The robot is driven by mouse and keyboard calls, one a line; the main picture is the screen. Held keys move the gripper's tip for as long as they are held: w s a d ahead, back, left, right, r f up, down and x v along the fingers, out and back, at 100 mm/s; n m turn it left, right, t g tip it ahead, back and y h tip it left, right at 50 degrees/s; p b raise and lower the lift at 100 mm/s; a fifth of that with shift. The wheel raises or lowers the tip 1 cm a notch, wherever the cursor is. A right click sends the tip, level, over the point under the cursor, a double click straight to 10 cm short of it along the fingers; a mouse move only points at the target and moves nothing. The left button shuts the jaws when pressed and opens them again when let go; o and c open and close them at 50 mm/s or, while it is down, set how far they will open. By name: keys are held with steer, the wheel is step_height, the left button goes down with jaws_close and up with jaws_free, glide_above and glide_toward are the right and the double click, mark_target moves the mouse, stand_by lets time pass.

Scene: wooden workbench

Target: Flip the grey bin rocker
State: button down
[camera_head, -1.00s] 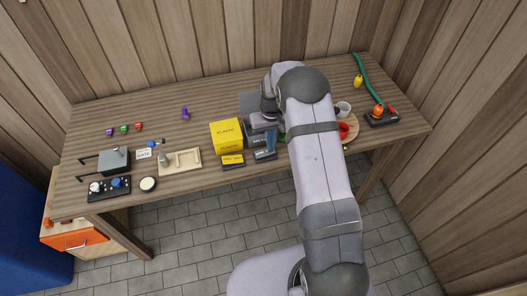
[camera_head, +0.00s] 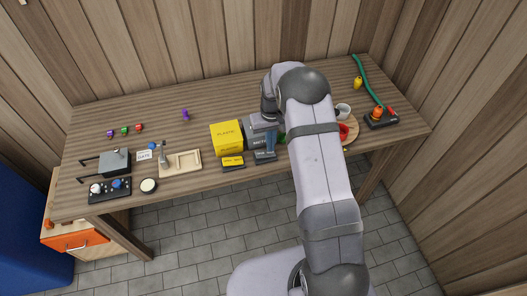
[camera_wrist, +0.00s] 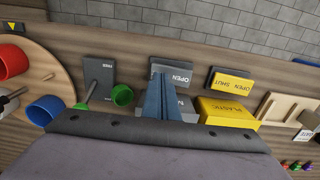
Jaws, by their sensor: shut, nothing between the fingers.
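The grey bin rocker (camera_head: 265,157) lies at the front edge of the bench, in front of the grey bin (camera_head: 259,142) marked METAL. In the wrist view the rocker (camera_wrist: 176,69) shows an OPEN and SHUT label, partly covered by my fingers. My gripper (camera_wrist: 163,79) is shut and empty, its fingertips over the rocker's left part in that view; I cannot tell whether they touch it. The grey bin's lid appears down. In the wrist view the bin (camera_wrist: 186,103) is mostly hidden behind my gripper.
The yellow bin (camera_head: 227,138) and yellow rocker (camera_head: 232,162) stand just left. In the wrist view a grey board with a lever (camera_wrist: 99,75), a green cup (camera_wrist: 122,95) and a round wooden board (camera_wrist: 52,75) lie left. The bench's left middle has free room.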

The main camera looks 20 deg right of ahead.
step_height(320, 180, up, 6)
steer(key=p, duration=0.3)
steer(key=shift+f, duration=0.2)
stand_by(0.5)
steer(key=s+a+f+m+g, duration=0.1)
steer(key=s+g, duration=0.1)
steer(key=s, duration=0.7)
steer(key=s+a+f+g, duration=0.1)
steer(key=s+f, duration=0.1)
steer(key=s, duration=0.8)
steer(key=s+a+r, duration=0.2)
steer(key=s+r, duration=0.7)
steer(key=s, duration=0.3)
steer(key=w+a+r+n+t, duration=0.1)
steer(key=w+r+t, duration=0.2)
steer(key=r, duration=0.3)
